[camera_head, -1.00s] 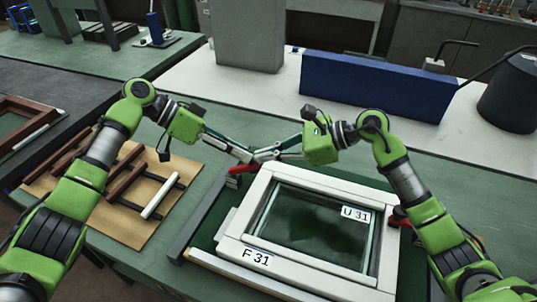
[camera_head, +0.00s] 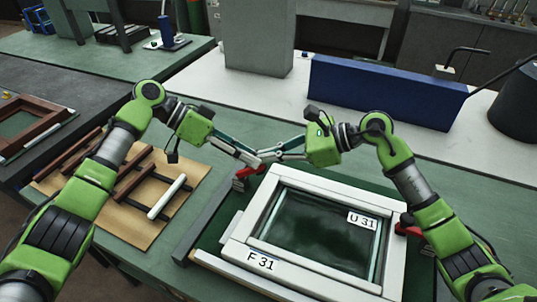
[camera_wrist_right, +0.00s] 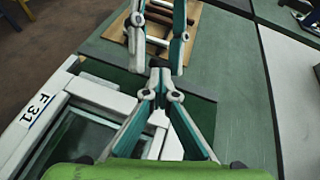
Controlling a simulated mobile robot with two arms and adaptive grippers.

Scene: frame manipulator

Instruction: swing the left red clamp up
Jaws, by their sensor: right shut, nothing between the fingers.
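The left red clamp (camera_head: 247,173) is at the upper left corner of the white frame (camera_head: 238,250) marked F 31. Its red handle lies low, pointing towards the frame. My left gripper (camera_head: 252,160) is just above and behind the clamp; its fingers are apart in the right wrist view (camera_wrist_right: 157,70). My right gripper (camera_head: 266,156) is shut and empty, reaching in from the right, its tips close to the left gripper's. I cannot tell whether the two touch. No red of the clamp shows in the right wrist view.
A second red clamp (camera_head: 408,228) sits at the frame's right side, partly behind my right arm. A pane marked U 31 (camera_head: 361,219) lies inside the frame. Wooden strips lie on a brown board (camera_head: 140,228) at left. A blue block (camera_head: 385,92) stands behind.

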